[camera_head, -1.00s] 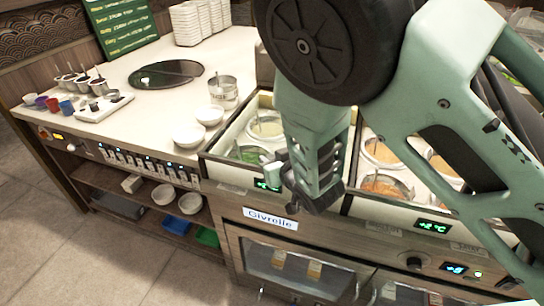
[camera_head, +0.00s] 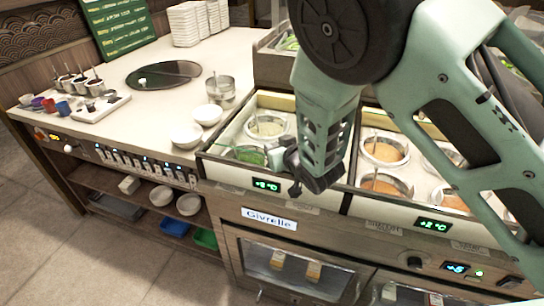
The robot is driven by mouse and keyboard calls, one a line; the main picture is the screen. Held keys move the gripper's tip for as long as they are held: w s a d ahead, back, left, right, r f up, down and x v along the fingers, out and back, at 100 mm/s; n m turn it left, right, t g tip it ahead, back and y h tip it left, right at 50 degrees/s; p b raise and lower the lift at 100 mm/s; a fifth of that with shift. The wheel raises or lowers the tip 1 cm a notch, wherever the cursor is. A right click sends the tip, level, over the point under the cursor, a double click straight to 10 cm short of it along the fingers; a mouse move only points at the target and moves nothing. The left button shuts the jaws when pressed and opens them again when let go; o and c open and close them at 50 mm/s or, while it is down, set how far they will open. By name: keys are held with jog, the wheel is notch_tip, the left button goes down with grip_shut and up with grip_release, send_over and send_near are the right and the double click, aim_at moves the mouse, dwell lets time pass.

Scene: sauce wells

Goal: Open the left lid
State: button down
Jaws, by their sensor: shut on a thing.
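The left sauce well (camera_head: 228,138) is a pale-framed compartment in the counter, holding a pan of cream-coloured sauce (camera_head: 266,125) and a pan of green sauce (camera_head: 250,155). Both pans show from above. My gripper (camera_head: 278,158) is at the front right of this well, beside the green pan. It appears shut on a small pale piece, which looks like the left lid's handle; the fingers hide most of it. The lid's own panel is hard to make out. My arm covers the right part of the left well.
The right well holds several sauce pans, including an orange one (camera_head: 384,150), partly behind my arm. White bowls (camera_head: 187,135) and a steel pot (camera_head: 221,90) stand on the counter left of the well. A temperature display (camera_head: 266,185) sits on the front edge below my gripper.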

jog(key=shift+w, duration=0.1)
jog(key=c, duration=1.5)
grip_release()
jog(key=shift+r, duration=0.1)
jog(key=shift+p+v, duration=4.2)
jog(key=shift+v, duration=4.5)
jog(key=shift+d, duration=0.1)
